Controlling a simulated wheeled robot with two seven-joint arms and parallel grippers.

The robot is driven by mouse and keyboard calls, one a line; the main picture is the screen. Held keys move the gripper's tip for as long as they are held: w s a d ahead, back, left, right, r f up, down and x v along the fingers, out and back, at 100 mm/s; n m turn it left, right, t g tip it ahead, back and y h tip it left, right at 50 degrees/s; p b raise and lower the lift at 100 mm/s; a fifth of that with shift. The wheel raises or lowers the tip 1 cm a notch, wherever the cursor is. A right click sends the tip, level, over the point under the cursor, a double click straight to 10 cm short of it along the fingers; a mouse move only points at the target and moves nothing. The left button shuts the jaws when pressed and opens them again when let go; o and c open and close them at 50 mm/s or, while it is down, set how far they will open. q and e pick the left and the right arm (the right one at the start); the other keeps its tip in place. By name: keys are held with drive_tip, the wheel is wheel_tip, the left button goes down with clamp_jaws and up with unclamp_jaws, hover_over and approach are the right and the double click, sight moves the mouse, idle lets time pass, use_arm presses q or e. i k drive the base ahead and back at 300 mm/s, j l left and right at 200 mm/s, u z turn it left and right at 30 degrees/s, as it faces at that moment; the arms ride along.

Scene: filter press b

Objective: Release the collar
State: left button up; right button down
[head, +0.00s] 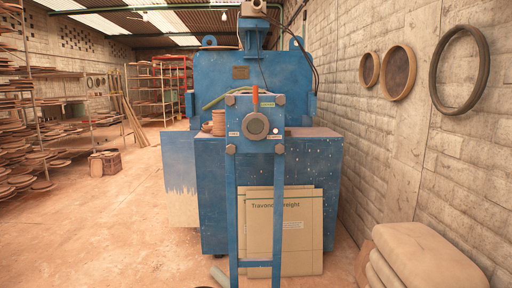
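A round grey collar (256,126) sits on the blue front plate (240,103) of a stand, at the middle of the head view. An orange-red lever (255,99) stands upright just above the collar. I cannot tell whether the lever joins the collar. Small labels lie left and right of the collar, and large bolt heads mark the plate's corners. Neither of my grippers shows in the head view.
A big blue machine (218,80) stands behind the plate. Cardboard (300,225) leans between the stand's legs. Filled sacks (425,255) lie at lower right beside a wall with hung rings (398,73). Shelves (30,130) line the left; the floor (110,225) there is mostly clear.

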sight(263, 134)
drive_tip(key=i+l+u, duration=0.1)
drive_tip(key=i+u, duration=0.2)
drive_tip(key=i, duration=0.25)
drive_tip(key=i+l+u, duration=0.3)
drive_tip(key=i, duration=0.2)
